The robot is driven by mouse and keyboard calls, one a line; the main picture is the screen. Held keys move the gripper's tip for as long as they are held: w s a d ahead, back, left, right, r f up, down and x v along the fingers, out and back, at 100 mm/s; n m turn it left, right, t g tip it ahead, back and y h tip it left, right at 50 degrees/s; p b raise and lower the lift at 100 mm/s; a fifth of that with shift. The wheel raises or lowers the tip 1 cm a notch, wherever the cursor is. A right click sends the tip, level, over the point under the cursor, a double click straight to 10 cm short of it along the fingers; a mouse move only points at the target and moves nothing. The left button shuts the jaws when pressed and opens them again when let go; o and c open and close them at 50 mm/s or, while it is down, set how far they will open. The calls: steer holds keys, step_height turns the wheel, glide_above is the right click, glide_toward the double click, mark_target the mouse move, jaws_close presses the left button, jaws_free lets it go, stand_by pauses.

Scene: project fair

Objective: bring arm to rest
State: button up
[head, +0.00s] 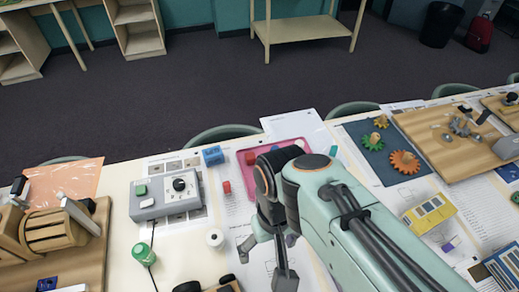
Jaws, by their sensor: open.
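My arm reaches in from the lower right over the table. My gripper (266,258) hangs at its end, pointing down above the papers in the middle of the table. Its dark fingers are apart and I see nothing between them. My arm hides part of a pink tray (296,143) just behind it. A red block (250,158) lies in the tray.
Right of my arm are a blue mat (378,158) with gears and a wooden board (455,140). Chairs line the far edge.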

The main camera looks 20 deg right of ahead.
steer(key=s, duration=0.3)
steer(key=s+d, duration=0.1)
steer(key=shift+s+r, duration=0.15)
steer(key=shift+r, duration=0.1)
